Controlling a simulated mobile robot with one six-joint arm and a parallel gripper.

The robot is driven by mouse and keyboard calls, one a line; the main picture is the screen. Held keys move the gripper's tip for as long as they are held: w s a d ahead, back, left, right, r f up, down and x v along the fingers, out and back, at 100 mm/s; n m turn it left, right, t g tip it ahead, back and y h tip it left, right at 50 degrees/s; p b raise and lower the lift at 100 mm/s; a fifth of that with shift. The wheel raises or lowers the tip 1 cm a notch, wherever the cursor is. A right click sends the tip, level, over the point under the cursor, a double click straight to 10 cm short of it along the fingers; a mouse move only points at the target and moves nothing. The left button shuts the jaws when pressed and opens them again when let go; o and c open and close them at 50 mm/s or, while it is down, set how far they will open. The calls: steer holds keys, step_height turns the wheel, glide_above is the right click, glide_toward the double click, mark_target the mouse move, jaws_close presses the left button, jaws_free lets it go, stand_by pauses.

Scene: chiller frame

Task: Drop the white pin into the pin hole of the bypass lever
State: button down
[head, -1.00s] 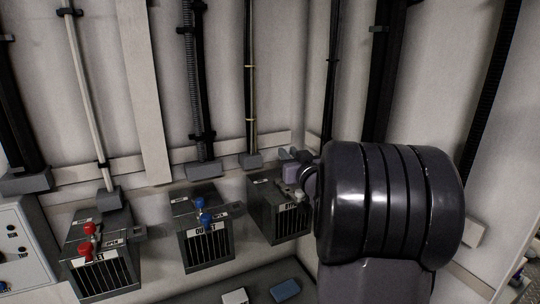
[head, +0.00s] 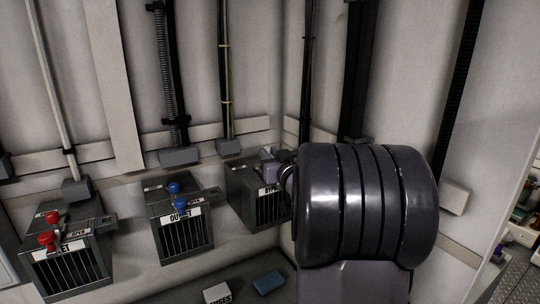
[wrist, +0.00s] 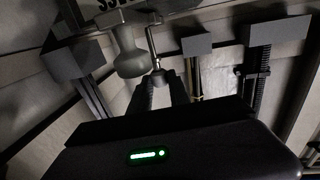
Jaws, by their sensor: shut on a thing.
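The bypass box (head: 252,190), a grey box with a slatted front, stands rightmost of three in the head view. My arm hides its right part and its lever there. In the wrist view its label (wrist: 115,4) is upside down at the top edge. A pale grey knob (wrist: 128,52), apparently the bypass lever's, hangs just left of the fingertips. My gripper (wrist: 160,76) has its dark fingers shut on the slim pale pin (wrist: 153,42), which reaches up between them towards the box. The pin hole cannot be made out.
The outlet box (head: 183,235) with blue knobs and the inlet box (head: 70,270) with red knobs stand to the left. Pipes and hoses (head: 225,90) run up the wall behind.

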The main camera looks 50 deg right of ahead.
steer(key=shift+r, duration=0.5)
stand_by(1.4)
steer(key=shift+f+b, duration=2)
steer(key=shift+b, duration=0.05)
steer(key=shift+r, duration=0.15)
steer(key=shift+r+p, duration=1.2)
steer(key=shift+r, duration=0.3)
steer(key=shift+b, duration=0.35)
steer(key=shift+f+b, duration=1.45)
steer(key=shift+f, duration=0.15)
